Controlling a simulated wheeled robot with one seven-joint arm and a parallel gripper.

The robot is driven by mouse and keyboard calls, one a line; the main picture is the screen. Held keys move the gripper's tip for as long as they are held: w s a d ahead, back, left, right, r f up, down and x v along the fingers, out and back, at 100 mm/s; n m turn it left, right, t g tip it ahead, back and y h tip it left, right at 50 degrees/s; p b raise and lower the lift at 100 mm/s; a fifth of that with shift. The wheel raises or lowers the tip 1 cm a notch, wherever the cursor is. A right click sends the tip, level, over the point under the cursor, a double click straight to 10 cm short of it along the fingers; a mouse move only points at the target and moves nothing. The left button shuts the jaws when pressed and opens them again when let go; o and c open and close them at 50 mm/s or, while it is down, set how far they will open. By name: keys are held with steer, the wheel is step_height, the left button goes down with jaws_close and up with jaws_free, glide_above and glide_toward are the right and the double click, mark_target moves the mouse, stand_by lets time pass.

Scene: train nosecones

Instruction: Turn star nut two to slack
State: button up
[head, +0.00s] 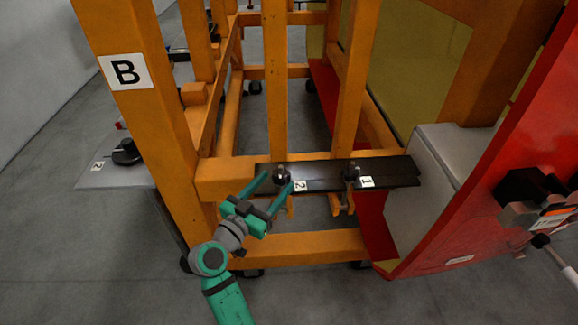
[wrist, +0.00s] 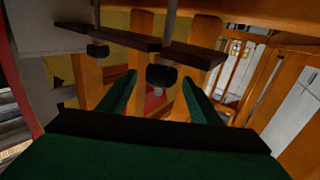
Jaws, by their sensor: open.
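Star nut two (head: 281,174) is a dark knob on the black bar (head: 327,183), just left of the label "2" (head: 300,186). My gripper (head: 272,185) is open, its two green fingers reaching up on either side of this nut. In the wrist view the dark nut (wrist: 161,75) on its grey rod shows between the fingers (wrist: 158,95). I cannot tell whether the fingers touch it. A second star nut (head: 351,173) sits further right beside the label "1" (head: 367,182); it also shows at the left in the wrist view (wrist: 97,50).
An orange frame with a post marked "B" (head: 124,72) stands around the bar. A red panel (head: 490,175) and a grey box (head: 450,165) are at the right. A grey table (head: 115,178) with a black object (head: 126,152) is at the left. Open floor lies in front.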

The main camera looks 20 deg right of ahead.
mark_target(286, 168)
steer(key=x, duration=0.8)
steer(key=shift+w+a, duration=0.1)
steer(key=shift+w, duration=0.1)
steer(key=shift+d, duration=0.25)
steer(key=c, duration=1)
steer(key=shift+a, duration=0.1)
steer(key=shift+c, duration=0.2)
steer(key=shift+a+n+t+y, duration=0.3)
steer(key=shift+a+t, duration=0.05)
steer(key=shift+t, duration=0.05)
